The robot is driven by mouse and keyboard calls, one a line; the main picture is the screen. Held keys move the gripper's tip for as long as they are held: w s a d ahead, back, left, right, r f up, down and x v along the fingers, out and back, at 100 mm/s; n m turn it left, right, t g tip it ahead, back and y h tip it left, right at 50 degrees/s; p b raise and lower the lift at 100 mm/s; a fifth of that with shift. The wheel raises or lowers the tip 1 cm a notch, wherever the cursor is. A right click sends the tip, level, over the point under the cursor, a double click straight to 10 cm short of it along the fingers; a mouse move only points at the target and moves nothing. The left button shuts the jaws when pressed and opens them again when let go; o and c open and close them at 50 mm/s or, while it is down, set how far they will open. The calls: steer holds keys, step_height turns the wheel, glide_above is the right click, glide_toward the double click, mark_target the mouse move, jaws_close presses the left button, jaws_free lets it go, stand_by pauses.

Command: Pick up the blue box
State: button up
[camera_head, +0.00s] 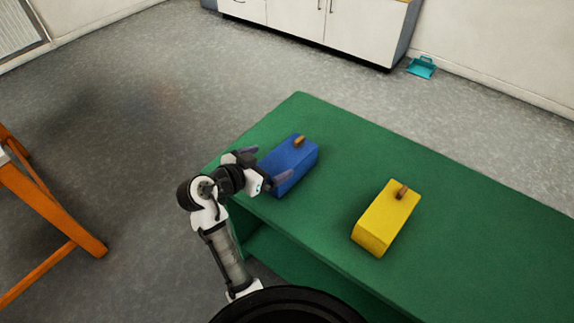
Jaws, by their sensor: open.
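The blue box (292,162) lies on the green table (440,200) near its left end. It has a small brown piece on top at its far end. My gripper (268,166) is open at the near left end of the blue box. One dark finger is seen beyond the box's left side and the other in front of its near right side. I cannot tell whether the fingers touch the box. My arm reaches up to it from the lower left.
A yellow box (387,217) with a brown piece on top lies to the right on the same table. An orange wooden frame (50,205) stands at the left. White cabinets (340,22) and a teal dustpan (421,67) are at the back. Grey floor is clear between.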

mark_target(287, 155)
steer(key=p+x, duration=0.2)
steer(key=x, duration=0.3)
steer(key=shift+w+d, duration=0.1)
steer(key=shift+d, duration=0.3)
steer(key=shift+w+d+f, duration=0.15)
steer(key=shift+w+f, duration=0.05)
steer(key=shift+w, duration=0.05)
steer(key=shift+c, duration=0.3)
steer(key=c, duration=1.2)
